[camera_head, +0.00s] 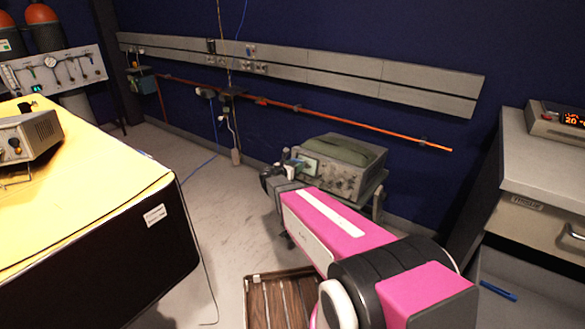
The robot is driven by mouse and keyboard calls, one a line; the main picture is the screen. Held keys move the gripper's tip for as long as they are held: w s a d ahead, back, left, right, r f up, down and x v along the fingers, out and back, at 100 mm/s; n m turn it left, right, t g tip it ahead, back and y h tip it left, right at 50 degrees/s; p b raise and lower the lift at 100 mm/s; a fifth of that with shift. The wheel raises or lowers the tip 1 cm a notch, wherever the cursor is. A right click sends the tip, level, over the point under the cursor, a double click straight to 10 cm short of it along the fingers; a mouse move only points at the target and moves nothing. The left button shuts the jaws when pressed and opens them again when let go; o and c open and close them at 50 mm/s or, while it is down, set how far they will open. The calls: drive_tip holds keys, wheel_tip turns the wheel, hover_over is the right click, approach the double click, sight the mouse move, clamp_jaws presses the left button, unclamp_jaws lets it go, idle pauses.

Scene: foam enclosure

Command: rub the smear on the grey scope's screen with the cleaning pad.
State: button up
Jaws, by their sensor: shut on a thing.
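The grey scope (343,172) stands on a small cart near the back wall, with a green cover on its top and knobs on its front. My gripper (292,166) is at the left end of its front, at the screen. It is shut on a small pale item, likely the cleaning pad (301,159), which is tiny in this view. The scope's greenish screen (309,167) is partly hidden by my gripper and the pad. Whether the pad touches the screen I cannot tell. The smear cannot be made out. My pink arm reaches in from the lower right.
A yellow-topped table (95,180) with a grey instrument (27,135) fills the left. A slatted wooden item (262,300) lies low in front. A grey cabinet (545,160) with a red-digit device (562,122) stands right. Grey floor (215,215) is clear between table and cart.

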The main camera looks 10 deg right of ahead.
sight(314, 169)
drive_tip(key=shift+w+d, duration=0.3)
drive_tip(key=shift+s, duration=0.15)
drive_tip(key=shift+s+d, duration=1.05)
drive_tip(key=shift+s, duration=0.05)
drive_tip(key=shift+s+d, duration=1.7)
drive_tip(key=shift+d, duration=0.15)
drive_tip(key=shift+a, duration=0.1)
